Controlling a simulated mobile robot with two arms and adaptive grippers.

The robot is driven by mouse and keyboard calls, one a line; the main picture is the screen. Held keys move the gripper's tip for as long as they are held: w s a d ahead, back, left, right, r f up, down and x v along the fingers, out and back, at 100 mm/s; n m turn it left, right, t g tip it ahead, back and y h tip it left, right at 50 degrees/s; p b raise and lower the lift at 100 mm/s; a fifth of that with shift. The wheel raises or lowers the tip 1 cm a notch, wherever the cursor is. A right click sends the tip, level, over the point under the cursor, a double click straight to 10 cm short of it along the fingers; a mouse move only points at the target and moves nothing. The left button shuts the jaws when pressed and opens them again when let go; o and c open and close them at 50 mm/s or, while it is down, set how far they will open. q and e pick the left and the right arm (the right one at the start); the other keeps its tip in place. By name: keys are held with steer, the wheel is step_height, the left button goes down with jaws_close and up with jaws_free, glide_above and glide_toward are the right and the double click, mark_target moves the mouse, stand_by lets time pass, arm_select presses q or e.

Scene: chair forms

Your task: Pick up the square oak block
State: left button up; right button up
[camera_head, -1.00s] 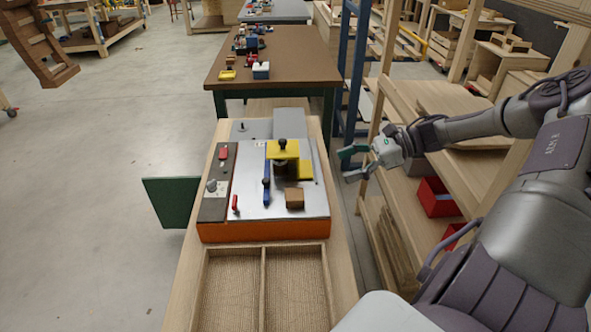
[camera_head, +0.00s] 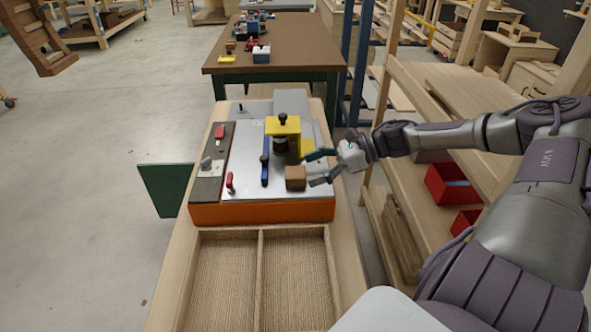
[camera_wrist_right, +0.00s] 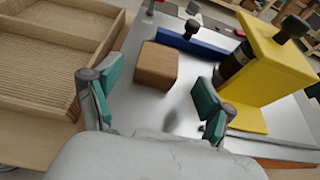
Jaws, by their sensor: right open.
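The square oak block (camera_head: 295,177) is a small brown cube on the grey metal plate of the machine, near its front right. It also shows in the right wrist view (camera_wrist_right: 157,63), resting flat just beyond my fingertips and roughly between them. My right gripper (camera_head: 318,167) is open and empty at the right side of the block. Its two green-padded fingers (camera_wrist_right: 158,98) are spread in the wrist view, and the block looks clear of both. My left gripper is not in view.
A yellow clamp piece with a black knob (camera_head: 283,126) stands close behind the block. A blue bar (camera_head: 265,170) lies left of it. A wooden tray with two compartments (camera_head: 262,232) is in front. A shelf with red bins (camera_head: 450,184) stands at the right.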

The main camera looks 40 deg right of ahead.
mark_target(298, 172)
steer(key=b+x, duration=0.3)
steer(key=x, duration=0.1)
steer(key=shift+s+a, duration=0.1)
steer(key=shift+a, duration=0.05)
steer(key=shift+w+a+r, duration=0.1)
steer(key=shift+w+a, duration=0.1)
steer(key=shift+w, duration=0.05)
steer(key=shift+r, duration=0.1)
steer(key=c, duration=1.2)
